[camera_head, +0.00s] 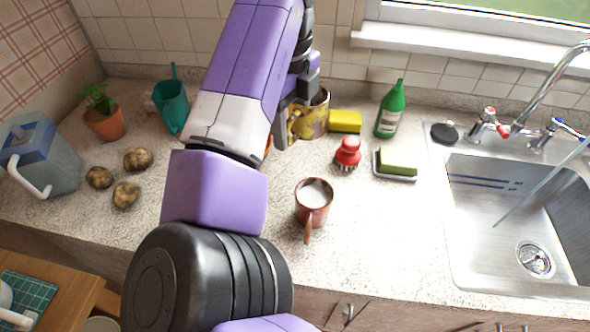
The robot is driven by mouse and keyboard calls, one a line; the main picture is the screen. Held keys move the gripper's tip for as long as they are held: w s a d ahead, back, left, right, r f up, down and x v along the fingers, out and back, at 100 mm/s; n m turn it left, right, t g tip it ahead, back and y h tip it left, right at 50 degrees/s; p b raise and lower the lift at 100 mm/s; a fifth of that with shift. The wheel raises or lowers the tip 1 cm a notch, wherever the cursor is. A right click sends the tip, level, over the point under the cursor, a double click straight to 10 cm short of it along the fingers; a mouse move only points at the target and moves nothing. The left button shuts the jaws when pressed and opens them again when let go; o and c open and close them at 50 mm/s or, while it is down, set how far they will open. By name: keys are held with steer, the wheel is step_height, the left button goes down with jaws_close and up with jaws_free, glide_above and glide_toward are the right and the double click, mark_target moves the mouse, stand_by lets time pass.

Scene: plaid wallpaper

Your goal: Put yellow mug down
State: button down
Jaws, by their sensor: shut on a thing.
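The yellow mug (310,119) has a worn, brownish pattern and is near the tiled back wall, left of the yellow sponge. My gripper (292,108) is shut on it at its left side and rim. My arm hides part of the mug and the far finger is hard to make out. The mug looks upright and low over the counter (370,240); I cannot tell whether its base touches it.
A yellow sponge (345,121), red brush (347,152), green bottle (391,110) and green sponge on a dish (397,165) stand to the right. A red-brown mug (313,204) is in front. The sink (520,220) is far right. Potatoes (127,194) lie left.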

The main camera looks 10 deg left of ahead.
step_height(320, 180, down, 14)
steer(key=shift+f+p, duration=0.1)
steer(key=shift+p, duration=0.75)
steer(key=shift+f, duration=0.1)
steer(key=c, duration=0.6)
jaws_free()
steer(key=r+b, duration=0.1)
steer(key=r, duration=1.1)
steer(key=shift+s+a+r+b, duration=0.1)
steer(key=shift+s+b, duration=0.1)
steer(key=shift+b, duration=0.2)
